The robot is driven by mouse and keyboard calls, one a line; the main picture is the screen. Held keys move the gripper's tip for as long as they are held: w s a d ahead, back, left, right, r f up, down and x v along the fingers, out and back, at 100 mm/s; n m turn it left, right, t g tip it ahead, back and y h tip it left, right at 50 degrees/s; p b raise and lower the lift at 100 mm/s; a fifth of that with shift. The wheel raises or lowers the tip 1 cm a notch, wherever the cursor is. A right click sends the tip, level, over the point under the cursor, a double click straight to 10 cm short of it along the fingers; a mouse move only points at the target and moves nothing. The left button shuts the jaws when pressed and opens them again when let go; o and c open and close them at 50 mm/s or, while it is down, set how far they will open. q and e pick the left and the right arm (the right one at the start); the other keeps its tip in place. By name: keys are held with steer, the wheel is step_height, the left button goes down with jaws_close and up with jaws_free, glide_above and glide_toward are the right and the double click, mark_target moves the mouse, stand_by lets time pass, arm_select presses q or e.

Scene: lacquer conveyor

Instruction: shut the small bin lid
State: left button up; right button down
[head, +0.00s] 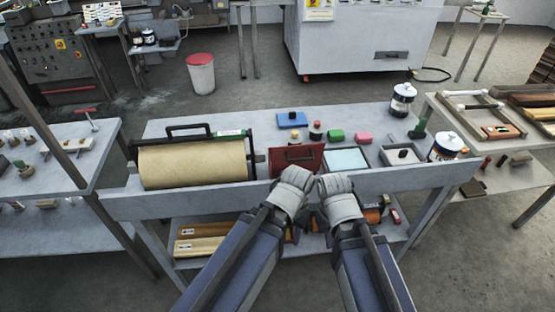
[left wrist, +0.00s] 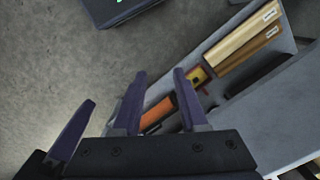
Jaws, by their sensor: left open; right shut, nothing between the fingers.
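A dark red box-like piece (head: 297,160) with a dark handle sits at the front of the table; it may be the small bin, and I cannot tell whether its lid is up or down. A white bin with a red lid (head: 201,60) stands on the floor behind, its lid seemingly down. My left gripper (head: 295,177) is in front of the dark red piece's lower edge; contact is unclear. In the left wrist view its fingers (left wrist: 159,75) are apart with nothing between them. My right gripper (head: 334,182) is close beside it on the right, shut and empty.
A tan roll in a dark frame (head: 193,163) lies left of the dark red piece. A pale blue framed panel (head: 347,159) and a small grey tray (head: 401,155) lie right. The raised front board (head: 150,201) edges the table. Below, a shelf holds yellow bars (head: 205,246).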

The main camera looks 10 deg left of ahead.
arm_select(q)
steer(key=w+d+h+b, duration=0.2)
steer(key=w+h+b, duration=0.1)
steer(key=h, duration=0.4)
steer(key=t+h+b, duration=0.4)
steer(key=t+h, duration=0.2)
steer(key=h, duration=0.5)
glide_toward(290, 161)
steer(key=x, duration=0.5)
steer(key=shift+m, duration=0.3)
steer(key=shift+w+x, duration=0.2)
steer(key=shift+x, duration=3.6)
steer(key=shift+a+f, duration=0.1)
steer(key=shift+f, duration=0.05)
steer(key=shift+p, duration=0.3)
jaws_close()
